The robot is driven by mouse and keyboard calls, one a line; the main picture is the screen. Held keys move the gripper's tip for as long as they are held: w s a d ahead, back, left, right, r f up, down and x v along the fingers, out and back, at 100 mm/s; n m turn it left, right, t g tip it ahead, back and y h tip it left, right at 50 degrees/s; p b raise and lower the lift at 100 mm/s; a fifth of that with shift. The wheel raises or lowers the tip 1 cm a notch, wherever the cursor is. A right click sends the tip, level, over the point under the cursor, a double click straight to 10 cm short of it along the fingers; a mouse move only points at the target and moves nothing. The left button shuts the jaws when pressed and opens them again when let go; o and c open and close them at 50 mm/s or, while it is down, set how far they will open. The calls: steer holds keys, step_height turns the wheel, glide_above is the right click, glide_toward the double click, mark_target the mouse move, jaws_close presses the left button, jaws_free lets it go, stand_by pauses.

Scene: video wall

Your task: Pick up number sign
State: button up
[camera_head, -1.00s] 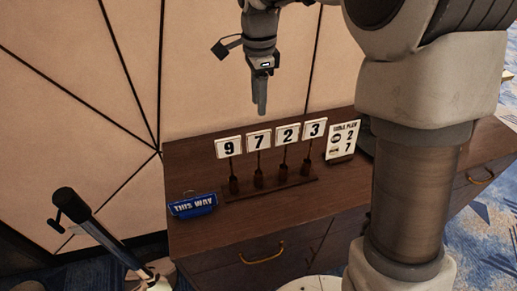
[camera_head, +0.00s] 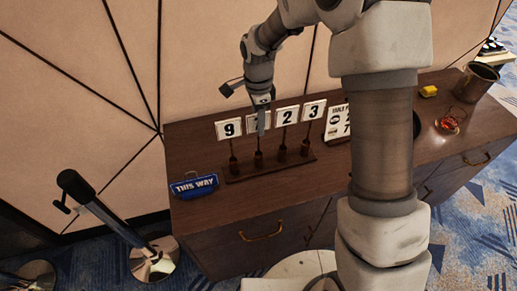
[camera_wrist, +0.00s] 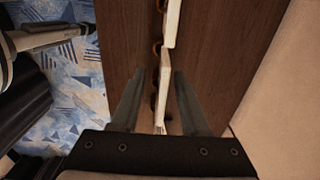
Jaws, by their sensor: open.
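The number signs are white cards on thin dark posts standing in a row on a brown rail (camera_head: 240,179). I see the 9 sign (camera_head: 229,129), the 2 sign (camera_head: 287,116) and the 3 sign (camera_head: 314,110). My gripper (camera_head: 261,131) is at the second sign and hides most of its card. In the wrist view my gripper (camera_wrist: 158,85) is open, its fingers apart on either side of the line of cards. A white card (camera_wrist: 165,85) shows edge-on between them. I cannot tell whether a finger touches it.
The rail stands on a brown wooden cabinet (camera_head: 205,150) against a panelled wall. A blue "THIS WAY" sign (camera_head: 194,186) lies at its left end. A white table sign (camera_head: 337,122) stands right of the rail. A bucket (camera_head: 478,83) and a yellow block (camera_head: 429,91) are farther right.

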steer(key=shift+w+f, duration=0.15)
steer(key=shift+f, duration=1.45)
jaws_close()
